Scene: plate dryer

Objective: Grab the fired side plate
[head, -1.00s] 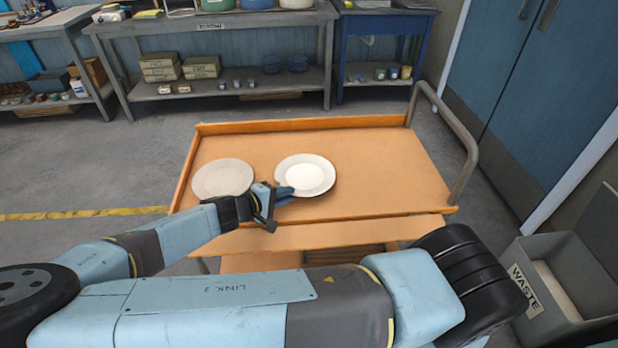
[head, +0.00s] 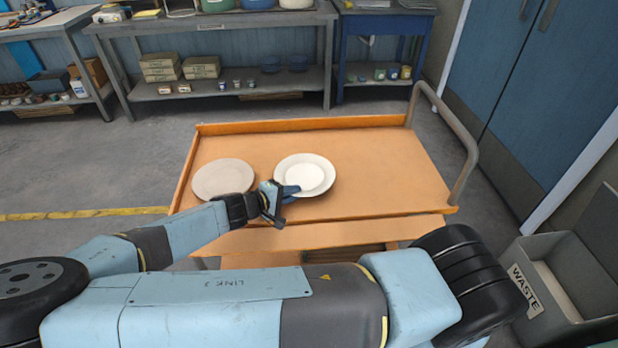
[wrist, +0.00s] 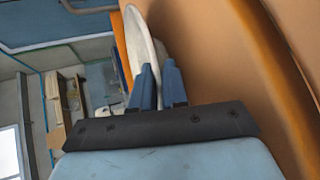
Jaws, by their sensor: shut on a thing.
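The glossy white plate (head: 312,172) is on the right of the two plates on the orange cart top. My gripper (head: 291,190) is shut on its near-left rim. In the wrist view the white plate (wrist: 139,35) shows edge-on, its rim running between the two blue fingers of my gripper (wrist: 158,68). I cannot tell whether the plate is clear of the cart top. A duller, greyish-beige plate (head: 222,179) lies flat to the left, apart from the white one. My wrist is just in front of it.
The cart top (head: 390,170) has a raised lip (head: 300,124) at the back and a grey handle (head: 455,130) on the right. Its right half is bare. A grey waste bin (head: 560,280) stands at the lower right. Shelved benches (head: 225,90) stand along the back wall.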

